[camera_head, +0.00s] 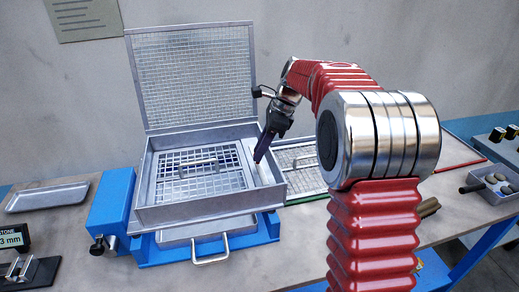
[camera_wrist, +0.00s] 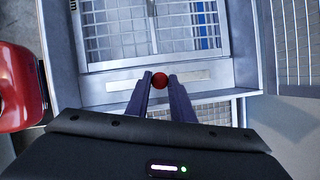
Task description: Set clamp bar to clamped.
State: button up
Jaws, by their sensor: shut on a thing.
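My gripper (camera_head: 258,157) reaches down to the right side of the grey sieve box (camera_head: 190,215). In the wrist view its two dark fingers (camera_wrist: 161,88) are shut on a small red knob (camera_wrist: 160,78). A pale flat strip (camera_wrist: 195,75) lies behind the knob along the box's edge; it also shows in the head view (camera_head: 264,172). The knob and strip look like the clamp bar, but I cannot tell its setting. A framed grid with a handle (camera_head: 199,163) lies inside the box. The knob is hidden in the head view.
A mesh lid (camera_head: 195,75) stands upright behind the box. The box sits on a blue base (camera_head: 115,205) with a front drawer handle (camera_head: 210,250). Another mesh frame (camera_head: 300,158) lies to the right. A metal tray (camera_head: 47,198) is at left, a tray of stones (camera_head: 497,185) at right.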

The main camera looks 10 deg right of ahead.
grip_shut()
jog(key=shift+a, duration=2.25)
jog(key=o, duration=0.8)
grip_release()
jog(key=shift+o, duration=0.3)
jog(key=shift+d+r, duration=0.1)
jog(key=shift+r, duration=0.05)
